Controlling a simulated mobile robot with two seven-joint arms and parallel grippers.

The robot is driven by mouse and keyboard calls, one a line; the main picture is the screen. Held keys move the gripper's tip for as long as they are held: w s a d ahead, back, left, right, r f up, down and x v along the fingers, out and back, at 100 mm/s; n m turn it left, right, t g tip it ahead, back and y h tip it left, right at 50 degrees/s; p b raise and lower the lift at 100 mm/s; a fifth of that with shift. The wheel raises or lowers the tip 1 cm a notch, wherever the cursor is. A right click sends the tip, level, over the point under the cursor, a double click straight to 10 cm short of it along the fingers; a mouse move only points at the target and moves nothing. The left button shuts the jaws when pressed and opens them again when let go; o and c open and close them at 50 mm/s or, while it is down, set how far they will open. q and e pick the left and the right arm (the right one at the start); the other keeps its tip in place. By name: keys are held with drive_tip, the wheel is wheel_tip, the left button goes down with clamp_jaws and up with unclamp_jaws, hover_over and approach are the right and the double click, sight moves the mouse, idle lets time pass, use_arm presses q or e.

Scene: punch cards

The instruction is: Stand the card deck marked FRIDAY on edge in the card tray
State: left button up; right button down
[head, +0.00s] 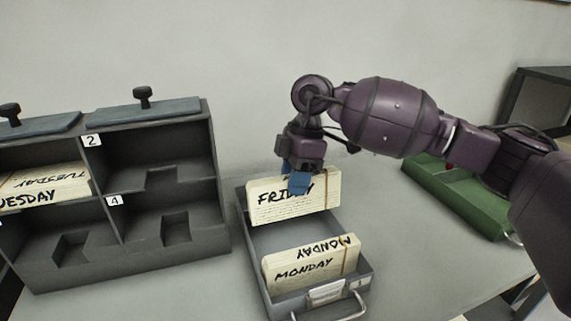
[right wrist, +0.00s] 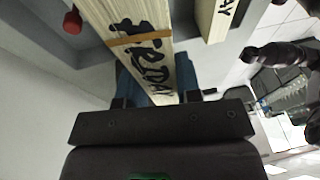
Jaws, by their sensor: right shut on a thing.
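The cream card deck marked FRIDAY (head: 312,202) stands on edge at the back end of the grey card tray (head: 277,309). My right gripper (head: 299,184) is over its top edge, with blue fingers shut on it. In the right wrist view the FRIDAY deck (right wrist: 140,45) lies between the blue fingers of my right gripper (right wrist: 157,85). The deck's lower edge is inside the tray; I cannot tell whether it touches the floor. A MONDAY deck (head: 308,267) stands on edge near the tray's front. My left gripper is not in view.
A dark grey rack (head: 219,205) with numbered compartments stands at the left, with a TUESDAY deck (head: 62,184) in one of them. A green tray (head: 450,204) lies at the right behind my arm. Tray space between the two decks is free.

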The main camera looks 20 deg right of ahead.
sight(293, 198)
drive_tip(key=shift+w+r, duration=0.1)
drive_tip(key=shift+w, duration=0.05)
idle(0.6)
drive_tip(key=shift+f, duration=2.35)
